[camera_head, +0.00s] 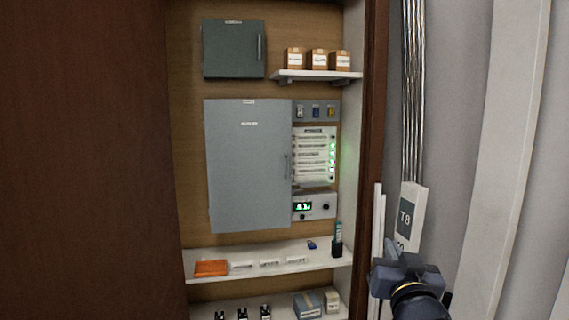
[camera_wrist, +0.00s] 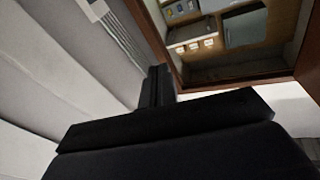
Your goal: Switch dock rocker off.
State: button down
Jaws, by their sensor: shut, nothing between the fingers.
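A small grey panel with three switches (camera_head: 316,112) is on the cabinet's back wall, right of the large grey door. The switches look white, blue and yellow. Their labels are too small to read, so I cannot tell which is the dock rocker or how it is set. My gripper (camera_wrist: 158,75) is shut and empty in the wrist view. In the head view my dark arm end is at the lower right, outside the cabinet and well apart from the switches.
The large grey door (camera_head: 247,165) is shut. A lit white panel (camera_head: 314,154) and a display unit (camera_head: 314,207) sit below the switches. A shelf (camera_head: 342,75) with three boxes is above. The wooden cabinet edge (camera_head: 374,110) stands between my arm and the inside.

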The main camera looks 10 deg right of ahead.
notch_tip(320, 180, up, 14)
jog(key=s+n+t+y, duration=0.2)
jog(key=n+t+y, duration=0.3)
jog(key=t+y, duration=0.1)
jog(key=shift+s+d+f+n+t+y, duration=0.15)
jog(key=shift+s+f+n+t+y, duration=0.15)
jog(key=shift+s+t, duration=0.1)
jog(key=shift+w, duration=0.15)
